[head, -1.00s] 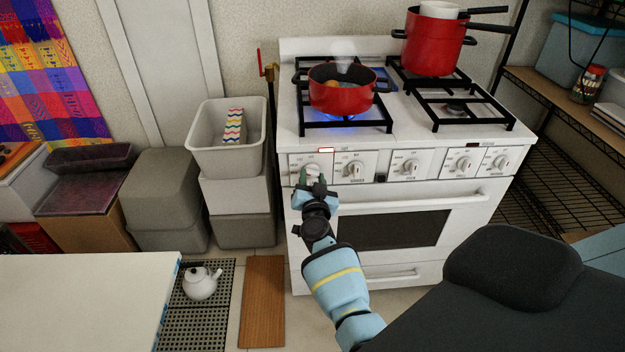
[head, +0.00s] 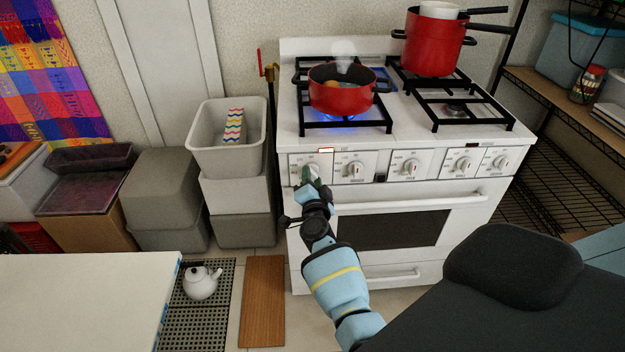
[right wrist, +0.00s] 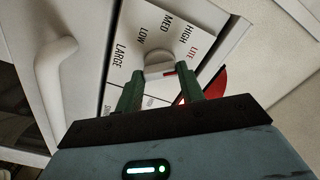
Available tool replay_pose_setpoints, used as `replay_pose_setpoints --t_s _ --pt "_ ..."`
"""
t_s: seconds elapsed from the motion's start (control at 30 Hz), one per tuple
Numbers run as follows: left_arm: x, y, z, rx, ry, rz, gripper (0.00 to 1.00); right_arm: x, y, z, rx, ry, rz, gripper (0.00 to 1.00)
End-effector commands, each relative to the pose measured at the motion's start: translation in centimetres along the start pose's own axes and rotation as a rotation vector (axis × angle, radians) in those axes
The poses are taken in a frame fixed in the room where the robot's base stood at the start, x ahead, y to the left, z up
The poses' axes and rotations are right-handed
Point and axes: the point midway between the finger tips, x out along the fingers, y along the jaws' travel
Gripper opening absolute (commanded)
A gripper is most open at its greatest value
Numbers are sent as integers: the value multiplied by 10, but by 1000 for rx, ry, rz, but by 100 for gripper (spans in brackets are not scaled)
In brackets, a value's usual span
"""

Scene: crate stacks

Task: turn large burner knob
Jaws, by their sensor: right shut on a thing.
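The large burner knob (right wrist: 158,60) is a white dial on the panel at the far left of the stove front. In the right wrist view its plate reads LARGE, LOW, MED, HIGH and LITE, and a red mark shows on the knob's bar. My right gripper (right wrist: 166,78) is shut on this knob, with one green finger on each side. In the head view my right gripper (head: 312,176) covers most of the knob. My left gripper is not in view.
The white stove (head: 410,190) has several more knobs to the right. A red pot (head: 342,98) steams over a blue flame at the left. Another red pot (head: 434,45) stands at the back right. The oven handle (head: 410,200) runs just below the panel.

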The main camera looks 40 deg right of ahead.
Motion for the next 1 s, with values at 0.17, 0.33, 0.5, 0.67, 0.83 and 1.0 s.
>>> replay_pose_setpoints --t_s 0.17,0.33,0.5,0.67,0.83,1.0 --pt "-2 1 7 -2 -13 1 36 0 0 0 169 -1 0 15" --pt "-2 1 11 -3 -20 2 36 0 0 1 323 -1 0 15" --pt "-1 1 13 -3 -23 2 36 0 0 1 453 -1 0 15" --pt "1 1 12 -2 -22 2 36 0 0 1 547 -1 0 15" --pt "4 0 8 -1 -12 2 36 0 0 0 611 -1 0 15" --pt "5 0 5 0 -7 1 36 0 -1 0 644 -1 -1 15"
